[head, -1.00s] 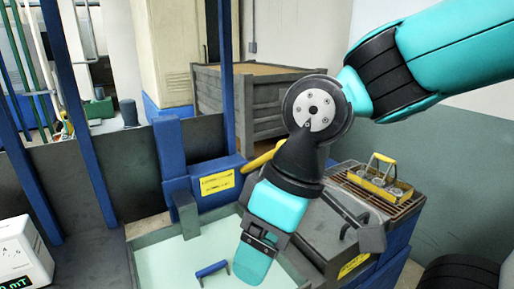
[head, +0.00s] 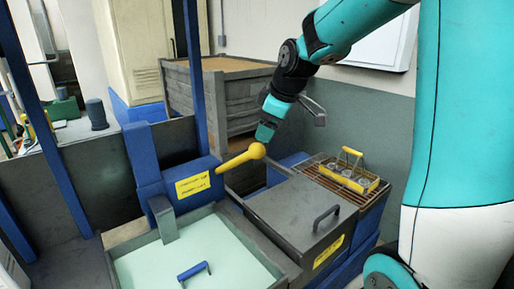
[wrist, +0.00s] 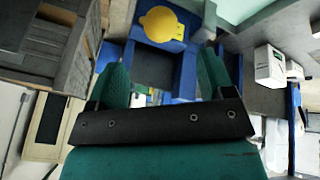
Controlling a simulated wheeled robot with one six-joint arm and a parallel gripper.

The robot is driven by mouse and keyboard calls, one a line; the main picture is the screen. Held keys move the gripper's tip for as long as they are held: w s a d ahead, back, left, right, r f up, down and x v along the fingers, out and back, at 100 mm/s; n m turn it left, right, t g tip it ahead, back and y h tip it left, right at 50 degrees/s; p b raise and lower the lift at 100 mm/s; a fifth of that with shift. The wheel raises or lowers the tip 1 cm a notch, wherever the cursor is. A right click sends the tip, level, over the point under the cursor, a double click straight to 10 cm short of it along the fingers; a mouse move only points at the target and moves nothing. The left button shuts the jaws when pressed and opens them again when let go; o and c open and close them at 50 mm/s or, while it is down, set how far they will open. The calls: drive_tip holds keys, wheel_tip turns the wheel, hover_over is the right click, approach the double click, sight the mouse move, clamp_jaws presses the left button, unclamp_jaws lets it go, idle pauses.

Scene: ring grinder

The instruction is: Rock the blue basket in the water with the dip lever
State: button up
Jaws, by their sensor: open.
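The dip lever (head: 238,159) is a yellow bar with a round knob, sticking out to the right from a blue labelled housing (head: 192,184). In the wrist view its yellow knob (wrist: 160,24) shows ahead, between the directions of the two fingers. My gripper (head: 265,132) is open, its tips just above the knob in the head view; I cannot tell whether they touch it. In the wrist view my gripper (wrist: 160,72) has nothing between its fingers. The blue basket shows only as a blue handle (head: 194,270) above the pale water (head: 215,248); the rest is hidden.
A dark lidded box (head: 300,215) with a bar handle stands right of the water tank. Behind it, a yellow carrier (head: 352,172) with several round parts sits on a grate. A grey crate (head: 225,105) stands behind the lever. Blue posts rise at the left.

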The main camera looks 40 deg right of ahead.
sight(259, 145)
drive_tip(key=p+x, duration=0.2)
drive_tip(key=x, duration=0.8)
drive_tip(key=shift+c, duration=0.4)
